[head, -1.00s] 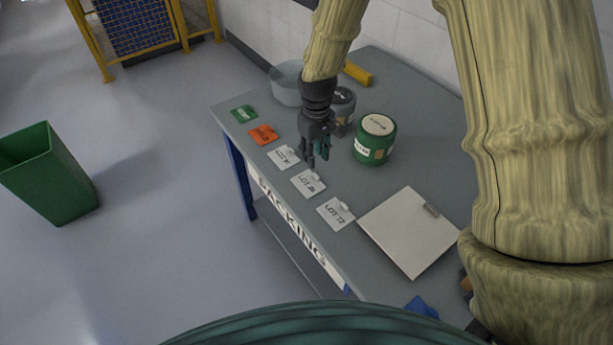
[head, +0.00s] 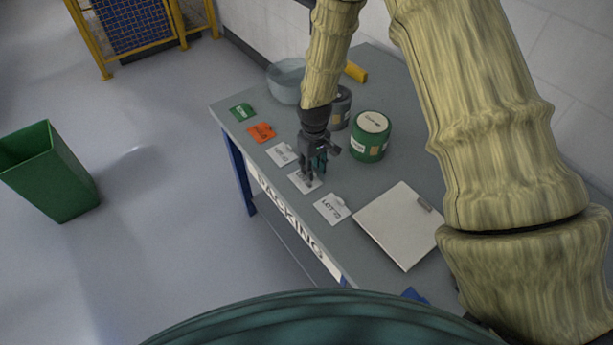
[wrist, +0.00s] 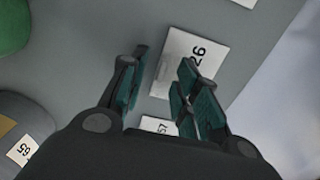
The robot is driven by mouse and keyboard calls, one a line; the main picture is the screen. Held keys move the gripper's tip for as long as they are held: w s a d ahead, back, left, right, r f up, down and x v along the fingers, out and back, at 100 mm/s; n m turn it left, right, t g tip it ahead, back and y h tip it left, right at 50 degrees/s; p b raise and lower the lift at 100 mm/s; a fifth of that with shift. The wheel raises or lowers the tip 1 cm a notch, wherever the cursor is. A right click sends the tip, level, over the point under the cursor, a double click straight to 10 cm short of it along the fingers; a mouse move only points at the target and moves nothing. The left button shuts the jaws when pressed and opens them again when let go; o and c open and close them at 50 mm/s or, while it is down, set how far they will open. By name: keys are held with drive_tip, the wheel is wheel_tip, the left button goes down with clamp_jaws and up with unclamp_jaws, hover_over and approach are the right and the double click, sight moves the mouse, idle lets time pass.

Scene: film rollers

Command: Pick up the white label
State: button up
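Three white labels lie in a row along the front edge of the table: a near one (head: 332,208), a middle one (head: 297,179) and a far one (head: 281,153). The middle label, printed 26, also shows in the wrist view (wrist: 196,55), with a raised light tab on it. My gripper (head: 312,174) points down over the middle label and partly hides it. In the wrist view its fingers (wrist: 160,88) are apart with nothing held, and the 26 label shows between and beyond them. Whether the fingertips touch it, I cannot tell.
An orange card (head: 262,132) and a green card (head: 242,111) continue the row. A pale square board (head: 400,225) lies at the near right. A green bin (head: 50,172) stands on the floor.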

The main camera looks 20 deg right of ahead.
drive_tip(key=shift+f, duration=0.35)
clamp_jaws()
drive_tip(key=shift+r, duration=0.1)
